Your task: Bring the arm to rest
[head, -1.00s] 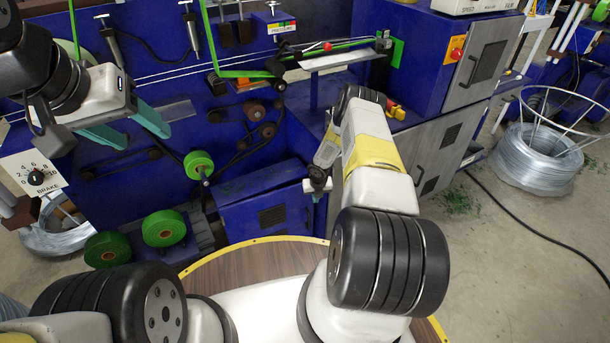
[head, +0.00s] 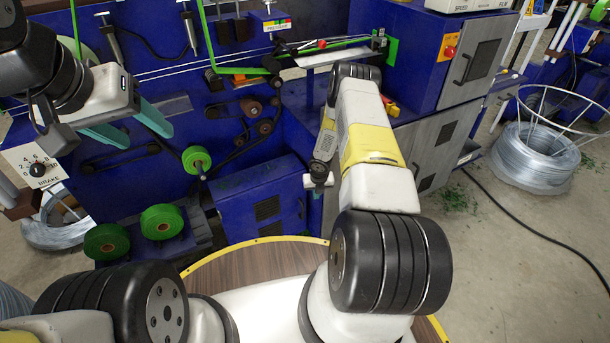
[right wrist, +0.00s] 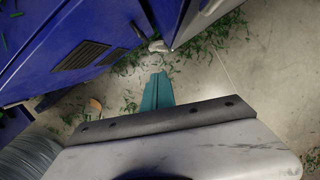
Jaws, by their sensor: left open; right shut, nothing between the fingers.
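My left gripper (head: 147,138) is at the left of the head view, with its two teal fingers apart and nothing between them. It hangs in front of the blue machine. My right arm (head: 368,150) reaches forward in the middle of the head view and bends down at its far end.
The blue machine (head: 240,185) with green spools (head: 162,221) stands close in front of me. A grey-doored cabinet (head: 475,60) is beyond my right arm. A wire coil (head: 535,160) stands on the floor at right. Green scraps (right wrist: 215,38) litter the floor near the machine's base.

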